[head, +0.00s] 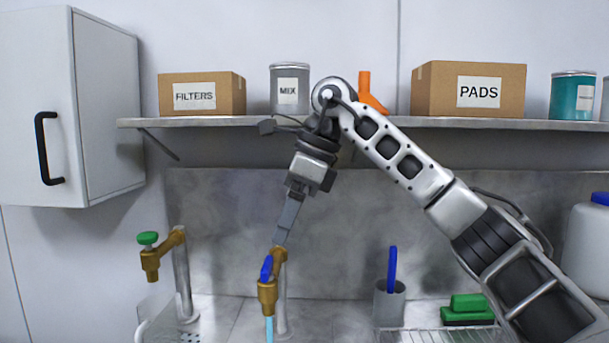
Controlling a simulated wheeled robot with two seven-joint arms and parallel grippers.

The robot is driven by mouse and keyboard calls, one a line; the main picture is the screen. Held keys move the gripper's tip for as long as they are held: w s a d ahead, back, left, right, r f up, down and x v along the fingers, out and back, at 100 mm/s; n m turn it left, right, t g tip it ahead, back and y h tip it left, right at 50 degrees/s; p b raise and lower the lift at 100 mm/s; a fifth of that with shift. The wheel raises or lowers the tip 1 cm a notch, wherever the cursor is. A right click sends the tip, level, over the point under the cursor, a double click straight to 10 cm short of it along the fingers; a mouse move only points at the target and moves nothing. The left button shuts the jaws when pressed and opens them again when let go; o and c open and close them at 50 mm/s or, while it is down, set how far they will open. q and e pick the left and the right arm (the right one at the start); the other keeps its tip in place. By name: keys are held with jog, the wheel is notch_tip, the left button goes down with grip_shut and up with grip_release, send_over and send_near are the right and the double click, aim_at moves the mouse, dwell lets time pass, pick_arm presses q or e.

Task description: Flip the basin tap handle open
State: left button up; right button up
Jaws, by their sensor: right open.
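A brass tap with a blue handle (266,270) stands at the lower middle on a grey post. A light-blue stream (269,328) hangs straight down from its spout. A second brass tap with a green knob (148,239) stands to its left on its own post. My right gripper (281,242) points down, with its fingertips just above or at the top of the blue-handled tap's body, behind the blue handle. It is open with nothing seen between its fingers; whether it touches the tap cannot be told. My left gripper is not in view.
A shelf (220,122) above carries the FILTERS box (202,95), MIX can (288,90), orange item (370,95), PADS box (468,90) and teal can (572,97). A grey cup (389,305) and green pads (468,310) stand right of the taps. A cabinet (100,110) hangs left.

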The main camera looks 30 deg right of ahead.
jog(key=p+v, duration=0.1)
jog(key=v, duration=0.7)
jog(key=shift+r, duration=0.25)
